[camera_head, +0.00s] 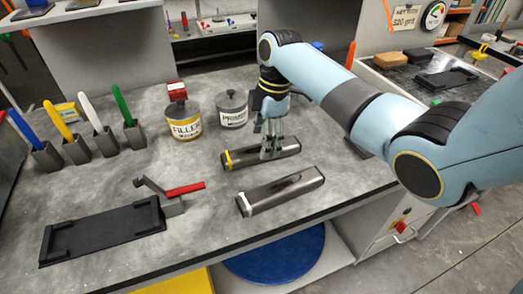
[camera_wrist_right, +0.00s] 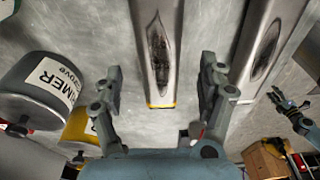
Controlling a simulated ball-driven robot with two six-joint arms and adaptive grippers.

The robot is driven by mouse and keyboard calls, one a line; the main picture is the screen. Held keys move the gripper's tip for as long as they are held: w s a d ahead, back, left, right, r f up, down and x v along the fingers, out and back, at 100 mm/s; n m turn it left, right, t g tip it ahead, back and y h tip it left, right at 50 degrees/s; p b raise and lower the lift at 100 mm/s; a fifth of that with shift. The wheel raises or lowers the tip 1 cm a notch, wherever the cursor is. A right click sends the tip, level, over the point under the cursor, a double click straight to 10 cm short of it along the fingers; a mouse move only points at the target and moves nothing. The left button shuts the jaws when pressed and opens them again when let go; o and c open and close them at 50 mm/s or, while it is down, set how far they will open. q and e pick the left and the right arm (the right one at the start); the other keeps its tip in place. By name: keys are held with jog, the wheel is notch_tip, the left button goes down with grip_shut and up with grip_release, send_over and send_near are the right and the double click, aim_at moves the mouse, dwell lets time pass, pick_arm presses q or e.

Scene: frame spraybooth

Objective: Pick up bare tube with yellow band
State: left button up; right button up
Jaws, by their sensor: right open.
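The bare tube with the yellow band (camera_head: 243,157) is a dark grey metallic bar lying on the grey bench; its yellow band is at its left end. My right gripper (camera_head: 270,151) is over its middle, pointing down, and hides part of it. In the right wrist view the tube (camera_wrist_right: 161,50) runs between the two spread fingers of my right gripper (camera_wrist_right: 160,80). A gap shows on each side, so it is open and not holding the tube. What looks like my left gripper (camera_wrist_right: 289,108) shows small and far off at the right edge there; its jaws are unclear.
A similar tube with a white band (camera_head: 285,190) lies in front, roughly parallel. The filler tin (camera_head: 184,120) and primer tin (camera_head: 232,110) stand behind. A black tray (camera_head: 100,233), a red-handled tool (camera_head: 175,192) and several coloured handles in holders stand left. Bare bench lies between.

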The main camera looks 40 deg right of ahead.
jog(key=shift+a+f, duration=0.25)
jog(key=shift+f, duration=1.05)
jog(key=shift+w, duration=0.1)
jog(key=c, duration=1.4)
